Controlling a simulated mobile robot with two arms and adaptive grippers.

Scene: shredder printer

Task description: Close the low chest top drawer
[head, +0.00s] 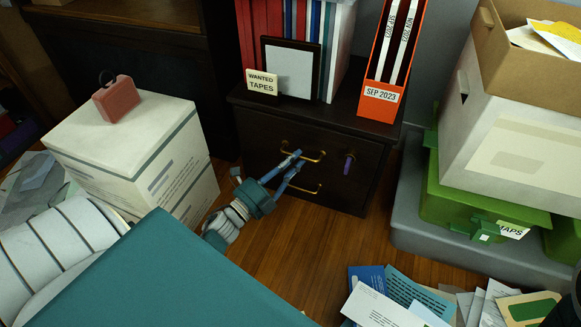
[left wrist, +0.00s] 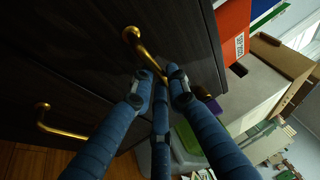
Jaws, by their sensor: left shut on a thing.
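The low chest (head: 262,120) is dark wood with two brass handles on its front. My left gripper (head: 288,168) reaches its front from the lower left and is shut on the top drawer handle (head: 318,156). In the left wrist view, the blue fingers (left wrist: 162,85) close around this brass top drawer handle (left wrist: 133,36), partly hiding it. The lower handle (head: 306,191) is free below; it also shows in the left wrist view (left wrist: 58,126). The top drawer looks almost flush with the chest; I cannot tell if a small gap remains. My right gripper is not in view.
Books, a frame, a tapes sign (head: 261,82) and an orange file holder (head: 380,98) stand on the chest. A white box (head: 130,150) stands left, green bins (head: 470,205) right, loose papers (head: 400,295) front right.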

